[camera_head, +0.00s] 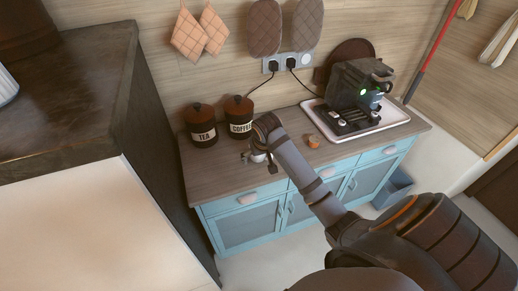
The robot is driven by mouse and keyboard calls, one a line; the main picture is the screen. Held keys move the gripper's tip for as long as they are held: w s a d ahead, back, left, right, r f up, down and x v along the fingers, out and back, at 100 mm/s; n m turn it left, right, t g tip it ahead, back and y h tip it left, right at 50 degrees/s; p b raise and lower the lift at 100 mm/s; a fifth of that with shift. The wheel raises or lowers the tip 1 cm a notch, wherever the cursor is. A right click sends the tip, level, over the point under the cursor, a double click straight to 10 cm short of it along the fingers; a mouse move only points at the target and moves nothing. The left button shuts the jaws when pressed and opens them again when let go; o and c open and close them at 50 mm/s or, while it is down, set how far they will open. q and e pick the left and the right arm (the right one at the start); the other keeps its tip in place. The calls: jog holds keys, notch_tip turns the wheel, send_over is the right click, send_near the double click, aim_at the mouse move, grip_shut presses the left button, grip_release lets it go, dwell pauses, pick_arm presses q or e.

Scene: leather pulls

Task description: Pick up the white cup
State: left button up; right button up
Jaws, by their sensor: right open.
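My right arm reaches in from the lower right to the wooden counter (225,178). My right gripper (258,163) is open, low over the counter's front part, below the coffee canister. My left gripper is not in view.
The tea canister (202,125) and coffee canister (239,117) stand just behind my gripper. A coffee machine (357,91) sits on a white tray (393,117) at right. A small orange-brown item (313,141) lies between. A tall dark-topped cabinet (75,85) bounds the left.

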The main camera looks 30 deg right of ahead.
jog(key=w+d+r+m, duration=0.2)
jog(key=w+d+r, duration=0.2)
jog(key=w+r, duration=0.1)
jog(key=x, duration=0.3)
jog(key=a+p+x, duration=0.1)
jog(key=x, duration=0.3)
jog(key=p+x, duration=0.1)
jog(key=x, duration=0.2)
jog(key=shift+s+a+f, duration=0.2)
jog(key=shift+f, duration=0.2)
jog(key=c, duration=1.4)
jog(key=shift+r, duration=0.1)
